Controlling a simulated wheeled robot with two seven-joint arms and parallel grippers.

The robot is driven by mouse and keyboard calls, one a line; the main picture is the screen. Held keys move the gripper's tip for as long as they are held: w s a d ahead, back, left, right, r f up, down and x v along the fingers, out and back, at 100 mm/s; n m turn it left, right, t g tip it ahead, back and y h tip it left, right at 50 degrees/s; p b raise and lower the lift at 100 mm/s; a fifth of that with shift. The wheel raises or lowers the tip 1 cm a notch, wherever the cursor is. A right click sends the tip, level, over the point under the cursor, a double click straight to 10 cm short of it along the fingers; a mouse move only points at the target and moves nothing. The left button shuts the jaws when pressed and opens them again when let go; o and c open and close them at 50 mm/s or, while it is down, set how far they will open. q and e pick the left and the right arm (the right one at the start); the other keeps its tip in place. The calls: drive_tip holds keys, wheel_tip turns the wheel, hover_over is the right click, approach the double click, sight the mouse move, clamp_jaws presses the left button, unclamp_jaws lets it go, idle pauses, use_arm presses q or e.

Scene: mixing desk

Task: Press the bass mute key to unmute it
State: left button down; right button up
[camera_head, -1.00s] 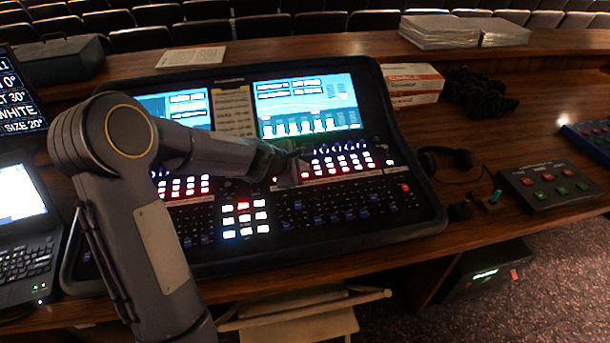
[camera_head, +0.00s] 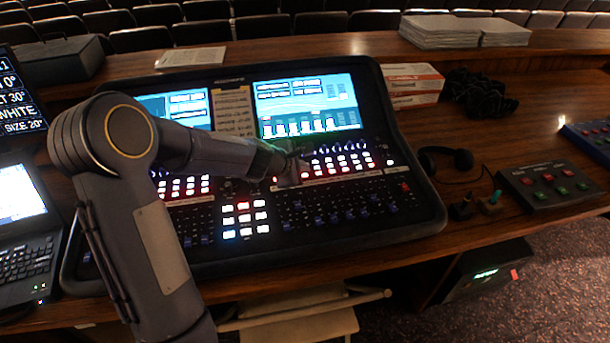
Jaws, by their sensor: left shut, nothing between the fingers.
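The mixing desk (camera_head: 330,228) stands on the wooden table, with two lit screens, rows of lit keys, knobs and faders. My left gripper (camera_head: 296,176) is shut and empty, reaching in from the left over the right-hand bank of lit keys (camera_head: 345,162). Its tip is at the left end of that bank, and it hides the keys just there. I cannot tell whether the tip touches a key. No label is readable, so I cannot tell which key is the bass mute key. My right gripper is not in view.
A laptop (camera_head: 30,255) stands left of the desk. Headphones (camera_head: 450,158), a box (camera_head: 412,84) and a small button box (camera_head: 548,187) lie to the right. Papers (camera_head: 191,57) lie behind. A stool (camera_head: 300,318) stands below the table's front edge.

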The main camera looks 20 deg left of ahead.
use_arm(q)
drive_tip(key=shift+f, duration=0.1)
drive_tip(key=shift+f+b, duration=0.3)
drive_tip(key=shift+b, duration=0.15)
drive_tip(key=shift+f+b, duration=0.3)
idle(0.5)
drive_tip(key=shift+r, duration=0.1)
drive_tip(key=shift+r+p, duration=0.65)
drive_tip(key=r+p, duration=0.4)
drive_tip(key=r, duration=0.1)
drive_tip(key=shift+s+d+p, duration=0.15)
drive_tip(key=shift+s+p, duration=0.1)
drive_tip(key=shift+p, duration=0.1)
idle(0.5)
